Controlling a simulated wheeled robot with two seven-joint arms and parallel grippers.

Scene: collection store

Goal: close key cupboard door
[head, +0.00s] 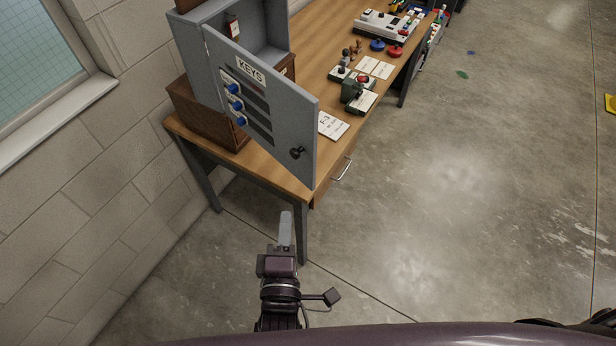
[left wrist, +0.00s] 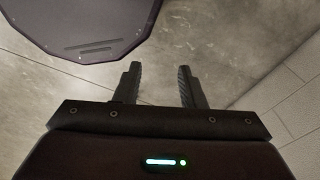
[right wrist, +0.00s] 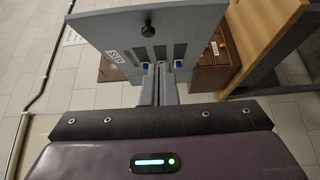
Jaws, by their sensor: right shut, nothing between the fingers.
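The grey key cupboard (head: 196,62) stands on a wooden box at the near end of the desk. Its door (head: 275,92) is swung wide open toward me, with a KEYS label, blue knobs and a black handle knob (head: 297,152) near its free edge. My right gripper (head: 286,218) is shut and empty, apart from the door and below it in the head view. In the right wrist view, the door (right wrist: 185,22) and its knob (right wrist: 148,30) appear beyond the shut fingers (right wrist: 160,72). My left gripper (left wrist: 158,70) is open and empty over bare floor; the head view does not show it clearly.
The wooden desk (head: 312,50) holds cards, a small green device (head: 352,90), red and blue round items and a white box (head: 386,25). A drawer with a metal handle faces right. A block wall with a window is at left.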

